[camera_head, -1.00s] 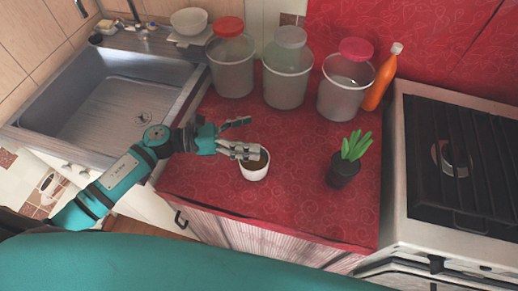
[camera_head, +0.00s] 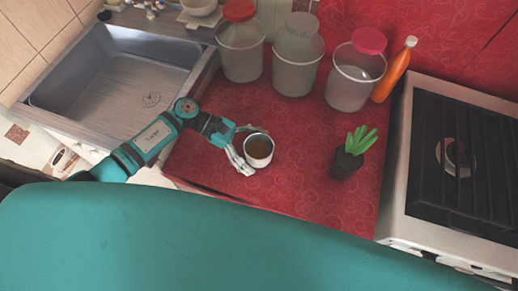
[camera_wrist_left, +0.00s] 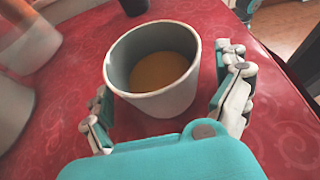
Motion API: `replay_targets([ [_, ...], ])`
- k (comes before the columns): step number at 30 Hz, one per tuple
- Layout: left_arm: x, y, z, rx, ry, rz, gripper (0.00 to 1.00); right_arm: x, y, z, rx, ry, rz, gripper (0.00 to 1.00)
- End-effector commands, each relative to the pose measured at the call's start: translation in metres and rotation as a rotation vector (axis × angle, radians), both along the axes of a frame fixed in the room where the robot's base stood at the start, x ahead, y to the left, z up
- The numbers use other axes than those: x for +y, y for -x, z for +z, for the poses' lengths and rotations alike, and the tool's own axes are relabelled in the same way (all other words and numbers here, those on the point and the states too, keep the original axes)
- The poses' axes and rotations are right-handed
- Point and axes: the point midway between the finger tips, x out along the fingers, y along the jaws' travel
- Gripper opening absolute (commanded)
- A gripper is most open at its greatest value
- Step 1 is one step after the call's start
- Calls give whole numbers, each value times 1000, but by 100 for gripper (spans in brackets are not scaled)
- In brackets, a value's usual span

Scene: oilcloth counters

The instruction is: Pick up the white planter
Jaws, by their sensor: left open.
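The white planter (camera_head: 259,152) stands upright on the red counter, a small round pot with something brown inside. In the left wrist view the planter (camera_wrist_left: 160,92) sits between the fingers, its inside grey with a brown-orange bottom. My left gripper (camera_head: 252,150) is open, its fingers on either side of the planter; in the wrist view the gripper (camera_wrist_left: 168,98) shows gaps on both sides, narrower on the left. The planter rests on the counter. My right gripper is not in view.
A dark pot with a green plant (camera_head: 346,161) stands to the right. Lidded buckets (camera_head: 294,66) and an orange bottle (camera_head: 395,70) line the back. A sink (camera_head: 117,85) lies left, a stove (camera_head: 455,155) right. The red counter (camera_head: 300,195) is clear in front.

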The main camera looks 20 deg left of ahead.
Motion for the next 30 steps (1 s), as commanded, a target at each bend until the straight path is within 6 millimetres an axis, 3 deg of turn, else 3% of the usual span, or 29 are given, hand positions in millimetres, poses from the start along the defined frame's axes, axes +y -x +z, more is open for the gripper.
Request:
replay_targets([
  [7, -2, 0, -1, 0, 0, 1, 100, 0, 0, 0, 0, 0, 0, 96],
  [21, -1, 0, -1, 0, 0, 1, 39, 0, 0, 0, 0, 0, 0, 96],
  [30, -1, 0, -1, 0, 1, 1, 37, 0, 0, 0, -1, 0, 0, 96],
])
